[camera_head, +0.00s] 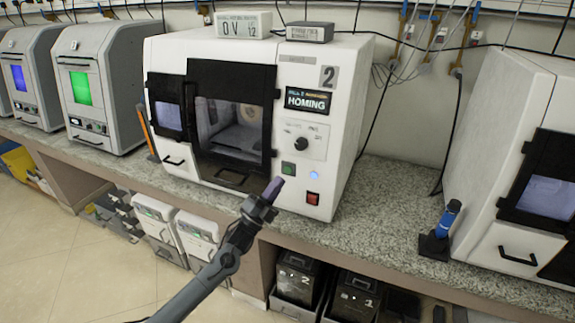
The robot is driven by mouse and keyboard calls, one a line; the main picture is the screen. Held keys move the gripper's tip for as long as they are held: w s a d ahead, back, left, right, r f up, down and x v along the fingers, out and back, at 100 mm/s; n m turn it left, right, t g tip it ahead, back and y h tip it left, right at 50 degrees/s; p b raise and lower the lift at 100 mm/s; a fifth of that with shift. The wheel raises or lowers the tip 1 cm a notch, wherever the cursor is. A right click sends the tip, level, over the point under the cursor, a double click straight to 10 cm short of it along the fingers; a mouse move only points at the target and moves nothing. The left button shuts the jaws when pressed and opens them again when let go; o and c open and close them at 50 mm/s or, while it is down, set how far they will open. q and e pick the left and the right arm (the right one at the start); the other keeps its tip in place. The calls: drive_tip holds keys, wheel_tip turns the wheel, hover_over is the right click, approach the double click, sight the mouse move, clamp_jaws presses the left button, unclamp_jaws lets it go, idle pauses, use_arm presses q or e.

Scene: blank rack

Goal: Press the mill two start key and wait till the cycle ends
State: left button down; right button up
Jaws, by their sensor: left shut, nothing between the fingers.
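Mill two is the white machine (330,80) marked "2" on the granite counter. Its small display (307,100) reads "HOMING". Below it are a dark knob (302,144), a green square key (288,168), a lit blue light (315,175) and a red switch (313,198). The dark-framed glass door (232,152) lies across the chamber opening. My left gripper (274,189) is shut and empty, its tips just below and left of the green key. I cannot tell whether they touch the machine. My right gripper is not in view.
Another white machine (510,140) stands at the right, with a blue-handled tool (448,218) beside it. Grey ovens (100,85) stand at the left. The granite counter (390,225) is clear between the machines. Black bins (297,283) sit under it.

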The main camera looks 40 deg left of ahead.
use_arm(q)
drive_tip(key=shift+s+d+p, duration=0.15)
drive_tip(key=shift+s+p, duration=0.3)
drive_tip(key=shift+s, duration=0.3)
